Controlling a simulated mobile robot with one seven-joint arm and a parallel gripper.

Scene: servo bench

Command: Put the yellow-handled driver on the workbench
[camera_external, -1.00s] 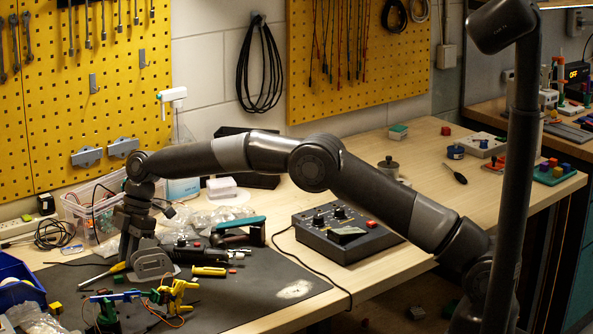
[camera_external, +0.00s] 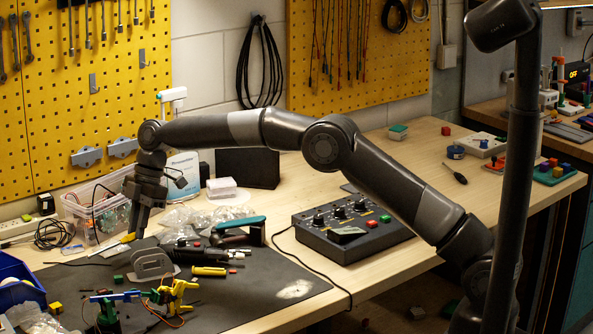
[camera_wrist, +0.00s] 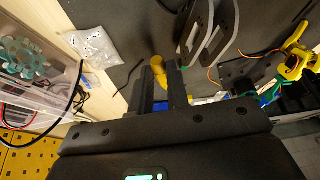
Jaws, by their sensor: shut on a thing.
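My gripper (camera_external: 132,233) is shut on the yellow-handled driver (camera_external: 127,238) at the left of the bench in the external view. The driver's thin shaft points down and left, and it appears to be held just above the dark mat. In the wrist view, the yellow handle (camera_wrist: 157,64) shows between the fingertips (camera_wrist: 163,78); most of the driver is hidden there. The workbench (camera_external: 290,196) has a pale wooden top, partly covered by the dark mat (camera_external: 245,306).
A grey slotted stand (camera_external: 151,263) is right beside my gripper. A clear bin (camera_external: 88,212), a blue bin (camera_external: 18,276) and a yellow clamp (camera_external: 178,295) are nearby. Another yellow-handled tool (camera_external: 209,271) lies on the mat. A control box (camera_external: 350,238) stands mid-bench; bare wood lies behind it.

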